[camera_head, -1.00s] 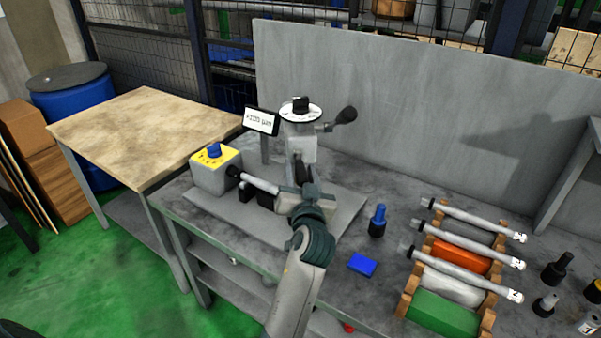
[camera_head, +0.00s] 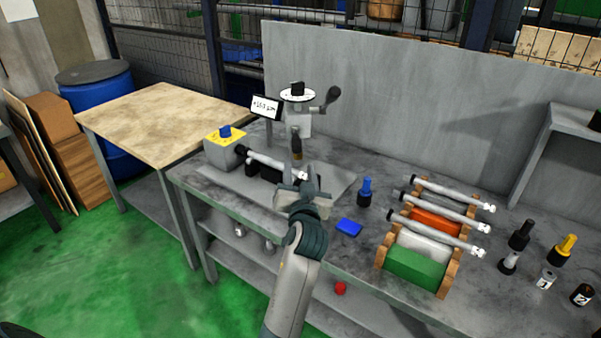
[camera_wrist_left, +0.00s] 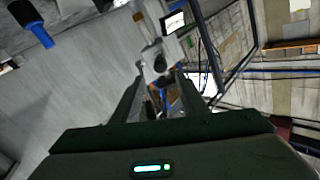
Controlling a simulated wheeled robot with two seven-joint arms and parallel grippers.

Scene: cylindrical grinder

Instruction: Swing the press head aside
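The press head (camera_head: 298,123) is a grey block on the bench-top grinder, with a round white dial and black knob (camera_head: 297,92) on top. A lever with a dark knob (camera_head: 331,97) sticks out to its right. A dark and orange part (camera_head: 297,150) hangs below the block. My left gripper (camera_head: 304,188) is in front of and below the head, near the right end of the horizontal metal bar (camera_head: 268,162). In the left wrist view its two fingers (camera_wrist_left: 163,100) stand apart with nothing clearly held between them. The grey head (camera_wrist_left: 155,60) shows beyond them. My right gripper is not in view.
A yellow-topped box (camera_head: 225,146) and a small display (camera_head: 266,107) stand left of the head. A grey panel (camera_head: 400,95) stands behind.

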